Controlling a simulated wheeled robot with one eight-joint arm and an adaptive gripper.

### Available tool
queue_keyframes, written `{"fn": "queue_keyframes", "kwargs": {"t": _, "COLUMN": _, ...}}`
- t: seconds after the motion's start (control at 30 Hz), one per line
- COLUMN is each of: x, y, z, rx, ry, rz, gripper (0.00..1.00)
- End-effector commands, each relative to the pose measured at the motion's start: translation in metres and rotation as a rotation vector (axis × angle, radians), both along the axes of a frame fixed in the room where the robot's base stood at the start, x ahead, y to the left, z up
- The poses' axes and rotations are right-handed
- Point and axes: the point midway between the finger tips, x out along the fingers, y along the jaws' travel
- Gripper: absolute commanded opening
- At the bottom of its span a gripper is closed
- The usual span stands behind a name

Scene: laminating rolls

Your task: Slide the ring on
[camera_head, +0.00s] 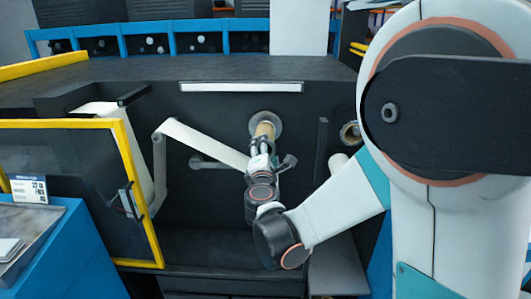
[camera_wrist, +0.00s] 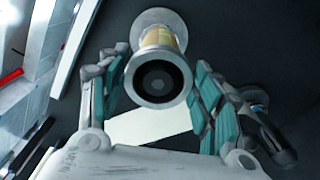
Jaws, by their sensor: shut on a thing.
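A tan cardboard-like core (camera_head: 265,130) sticks out from a round grey flange (camera_head: 278,121) on the dark machine face. In the wrist view the core (camera_wrist: 155,38) runs back to the flange (camera_wrist: 157,15). A pale grey ring (camera_wrist: 158,103) sits at the near end of the core, around a dark hub. My gripper (camera_head: 262,146) is at the core's near end. In the wrist view its teal-padded fingers (camera_wrist: 157,86) stand left and right of the ring, shut on it. The ring is mostly hidden by the fingers in the head view. I cannot tell how far it is on.
A white film (camera_head: 205,144) runs from a roller at left toward the core. A yellow-framed door (camera_head: 135,185) stands open at left. A second core in a flange (camera_head: 350,132) is at right, beside a dark upright bar (camera_head: 321,150). A pale strip (camera_head: 240,87) lies above.

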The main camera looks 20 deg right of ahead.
Motion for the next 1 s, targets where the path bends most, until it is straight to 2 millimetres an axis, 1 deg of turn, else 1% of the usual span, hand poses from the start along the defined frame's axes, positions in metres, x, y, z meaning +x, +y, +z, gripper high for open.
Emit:
{"fn": "queue_keyframes", "kwargs": {"t": 0.17, "x": 0.000, "y": 0.000, "z": 0.000, "rx": 0.000, "ry": 0.000, "rz": 0.000, "gripper": 0.08}}
{"fn": "queue_keyframes", "kwargs": {"t": 0.2, "x": 0.000, "y": 0.000, "z": 0.000, "rx": 0.000, "ry": 0.000, "rz": 0.000, "gripper": 0.65}}
{"fn": "queue_keyframes", "kwargs": {"t": 0.27, "x": 0.000, "y": 0.000, "z": 0.000, "rx": 0.000, "ry": 0.000, "rz": 0.000, "gripper": 0.79}}
{"fn": "queue_keyframes", "kwargs": {"t": 0.3, "x": 0.000, "y": 0.000, "z": 0.000, "rx": 0.000, "ry": 0.000, "rz": 0.000, "gripper": 0.82}}
{"fn": "queue_keyframes", "kwargs": {"t": 0.6, "x": 0.000, "y": 0.000, "z": 0.000, "rx": 0.000, "ry": 0.000, "rz": 0.000, "gripper": 0.82}}
{"fn": "queue_keyframes", "kwargs": {"t": 0.7, "x": -0.003, "y": 0.001, "z": 0.000, "rx": 0.000, "ry": 0.000, "rz": 0.001, "gripper": 0.82}}
{"fn": "queue_keyframes", "kwargs": {"t": 0.83, "x": -0.017, "y": 0.007, "z": 0.000, "rx": 0.000, "ry": 0.000, "rz": 0.002, "gripper": 0.82}}
{"fn": "queue_keyframes", "kwargs": {"t": 1.0, "x": -0.044, "y": 0.015, "z": 0.000, "rx": 0.000, "ry": 0.000, "rz": 0.002, "gripper": 0.82}}
